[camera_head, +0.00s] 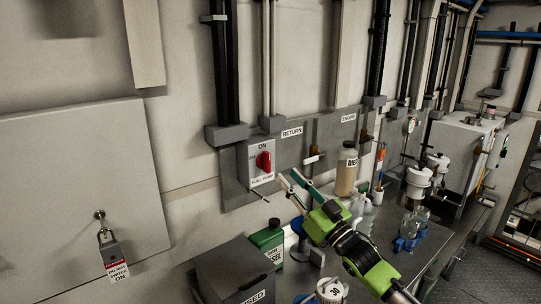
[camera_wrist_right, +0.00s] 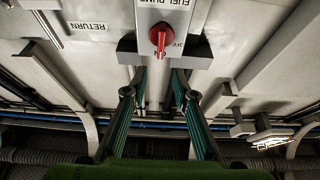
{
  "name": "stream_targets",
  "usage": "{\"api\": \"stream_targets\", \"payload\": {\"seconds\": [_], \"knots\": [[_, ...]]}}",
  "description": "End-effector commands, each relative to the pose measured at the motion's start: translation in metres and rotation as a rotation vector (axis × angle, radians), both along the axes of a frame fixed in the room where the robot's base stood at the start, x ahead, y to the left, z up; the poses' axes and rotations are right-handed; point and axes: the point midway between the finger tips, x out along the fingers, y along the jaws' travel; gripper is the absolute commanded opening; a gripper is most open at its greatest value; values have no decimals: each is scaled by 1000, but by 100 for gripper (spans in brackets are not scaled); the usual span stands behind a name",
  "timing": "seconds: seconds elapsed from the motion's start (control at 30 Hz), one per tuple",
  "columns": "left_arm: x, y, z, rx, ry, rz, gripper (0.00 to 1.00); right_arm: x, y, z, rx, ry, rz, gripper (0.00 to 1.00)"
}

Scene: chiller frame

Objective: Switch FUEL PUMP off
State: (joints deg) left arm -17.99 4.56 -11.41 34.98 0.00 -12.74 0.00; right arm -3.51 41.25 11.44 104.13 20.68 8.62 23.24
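The FUEL PUMP switch (camera_head: 257,176) is a light plate on the grey wall panel, with ON at the top and OFF at its left. Its red knob (camera_head: 264,161) stands roughly upright, in line with ON. My right gripper (camera_head: 290,177) is just right of and below the knob, with its fingers apart and nothing between them. In the right wrist view the plate is upside down, and the red knob (camera_wrist_right: 161,38) lies beyond the open fingertips (camera_wrist_right: 160,78), centred on the gap. I see no contact. My left gripper is not in view.
A RETURN label (camera_head: 292,132) and valves are right of the switch. A padlock with a tag (camera_head: 110,250) hangs on the left cabinet (camera_head: 75,190).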

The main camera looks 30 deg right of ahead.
Motion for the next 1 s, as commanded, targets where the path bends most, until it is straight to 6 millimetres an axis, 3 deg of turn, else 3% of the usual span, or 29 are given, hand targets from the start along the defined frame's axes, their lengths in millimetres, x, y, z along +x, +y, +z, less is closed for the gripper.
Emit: {"api": "stream_targets", "payload": {"seconds": [0.17,0.4,0.5,1.0], "knots": [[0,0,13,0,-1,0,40,29,2,17,-1,-3,0,26],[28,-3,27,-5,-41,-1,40,63,5,30,-1,-1,0,26],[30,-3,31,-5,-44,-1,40,73,6,33,0,-1,0,26],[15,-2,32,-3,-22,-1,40,85,7,36,-1,0,0,26]]}}
